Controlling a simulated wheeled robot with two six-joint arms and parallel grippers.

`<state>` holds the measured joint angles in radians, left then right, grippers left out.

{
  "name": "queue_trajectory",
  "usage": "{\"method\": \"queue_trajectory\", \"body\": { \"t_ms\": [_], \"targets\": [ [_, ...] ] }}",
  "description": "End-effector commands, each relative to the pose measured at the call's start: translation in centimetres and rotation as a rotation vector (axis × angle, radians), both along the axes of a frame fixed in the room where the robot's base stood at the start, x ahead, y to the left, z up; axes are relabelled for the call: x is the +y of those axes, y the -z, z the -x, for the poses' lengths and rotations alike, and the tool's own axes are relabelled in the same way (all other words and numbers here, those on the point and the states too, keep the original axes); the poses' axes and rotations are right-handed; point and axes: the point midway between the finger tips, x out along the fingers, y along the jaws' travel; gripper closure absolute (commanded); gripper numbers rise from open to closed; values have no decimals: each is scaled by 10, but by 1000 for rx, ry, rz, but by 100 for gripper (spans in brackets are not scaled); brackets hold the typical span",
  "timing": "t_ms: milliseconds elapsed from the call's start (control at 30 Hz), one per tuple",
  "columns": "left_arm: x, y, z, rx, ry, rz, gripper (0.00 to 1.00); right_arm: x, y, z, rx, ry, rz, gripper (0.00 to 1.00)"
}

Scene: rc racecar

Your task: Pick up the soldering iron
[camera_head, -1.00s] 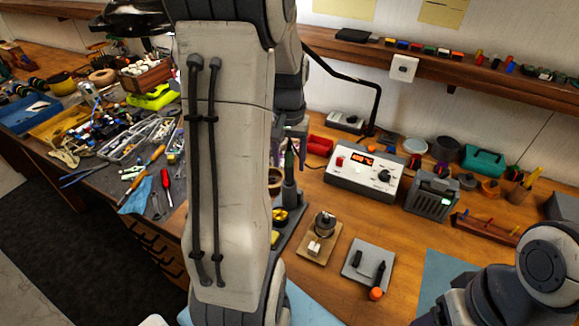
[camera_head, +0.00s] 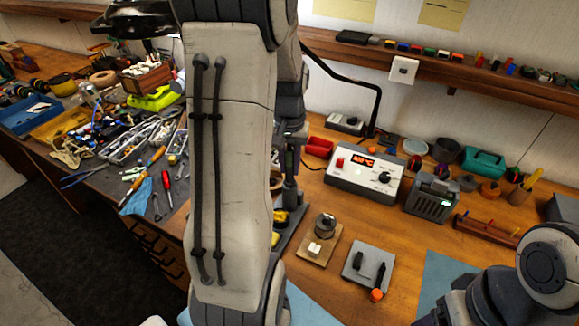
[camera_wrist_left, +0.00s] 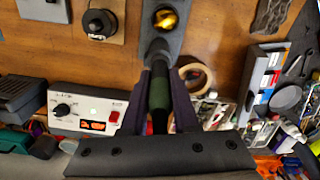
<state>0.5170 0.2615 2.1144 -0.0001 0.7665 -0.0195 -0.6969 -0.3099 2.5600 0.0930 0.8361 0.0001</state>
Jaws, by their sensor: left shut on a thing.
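The soldering iron (camera_wrist_left: 159,92) has a dark green grip and shows in the left wrist view between my fingers. My left gripper (camera_wrist_left: 160,76) is shut on it. The iron's far end points into a dark stand (camera_wrist_left: 160,48), which also shows in the head view (camera_head: 290,190). I cannot tell whether the iron is still seated there. In the head view my left arm covers much of this area, and the iron is mostly hidden. My right arm shows at the lower right, but its gripper is out of view.
A white soldering station (camera_head: 363,180) with a lit red display stands behind and right of the stand. A wooden block with a spool (camera_head: 322,235) and a grey plate (camera_head: 369,262) lie in front. Tools and trays crowd the left. A shelf (camera_head: 440,60) runs along the wall.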

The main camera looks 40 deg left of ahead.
Motion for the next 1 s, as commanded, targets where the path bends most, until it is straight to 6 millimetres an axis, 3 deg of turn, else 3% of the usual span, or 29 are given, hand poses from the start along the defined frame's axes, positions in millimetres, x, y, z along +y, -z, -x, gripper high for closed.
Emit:
{"method": "queue_trajectory", "body": {
  "t_ms": [267, 800, 1000],
  "targets": [
    [1, -37, -1, -7, 0, -4, 100, 0, 2, 0, 0, 0, 0, 31],
    [0, -149, -1, -4, 0, -2, 100, 0, 6, 0, 0, 0, 0, 31],
    [0, -171, -1, -3, 0, -1, 100, 0, 5, 0, 0, 0, 0, 31]
  ]
}}
